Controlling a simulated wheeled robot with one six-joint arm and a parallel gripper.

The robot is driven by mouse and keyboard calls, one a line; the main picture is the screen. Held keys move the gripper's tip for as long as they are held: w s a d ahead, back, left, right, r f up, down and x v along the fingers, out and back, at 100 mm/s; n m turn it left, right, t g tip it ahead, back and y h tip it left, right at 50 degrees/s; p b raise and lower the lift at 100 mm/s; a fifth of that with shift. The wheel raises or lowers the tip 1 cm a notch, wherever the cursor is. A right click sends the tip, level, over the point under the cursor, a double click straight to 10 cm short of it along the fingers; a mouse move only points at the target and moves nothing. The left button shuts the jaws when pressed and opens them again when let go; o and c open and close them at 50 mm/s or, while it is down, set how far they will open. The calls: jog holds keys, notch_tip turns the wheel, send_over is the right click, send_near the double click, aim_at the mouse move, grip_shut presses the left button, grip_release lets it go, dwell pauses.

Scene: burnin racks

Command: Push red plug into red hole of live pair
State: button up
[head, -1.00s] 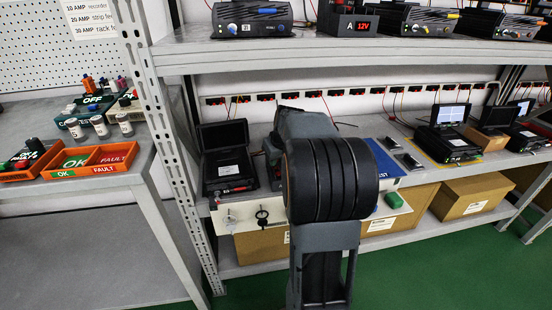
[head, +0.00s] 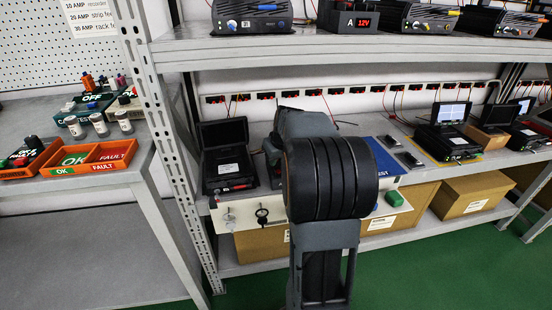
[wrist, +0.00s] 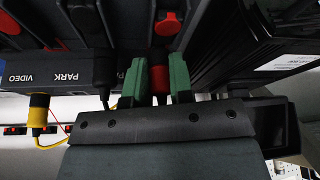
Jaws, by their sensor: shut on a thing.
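In the wrist view my gripper (wrist: 160,82) has two green finger pads, closed on a red plug (wrist: 158,77). The plug's upper end is close to the underside of a dark panel, and I cannot tell whether it is in a hole. A red round part (wrist: 168,23) shows on the dark surface above it. A black plug (wrist: 104,72) with a cable stands left of the gripper, near the PARK label. In the head view my arm hides the gripper, the plug and the holes.
A yellow plug (wrist: 39,108) with a yellow wire hangs below the VIDEO label in the wrist view. A dark ribbed case (wrist: 235,45) is close on the right.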

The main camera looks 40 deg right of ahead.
jog(key=shift+r, duration=0.15)
jog(key=shift+r+p, duration=1.2)
jog(key=shift+r, duration=0.05)
jog(key=shift+f+b, duration=0.75)
jog(key=shift+f, duration=0.75)
dwell(3.5)
jog(key=shift+r, duration=0.15)
jog(key=shift+r+p, duration=1.2)
jog(key=shift+r, duration=0.15)
jog(key=shift+s+a, duration=0.1)
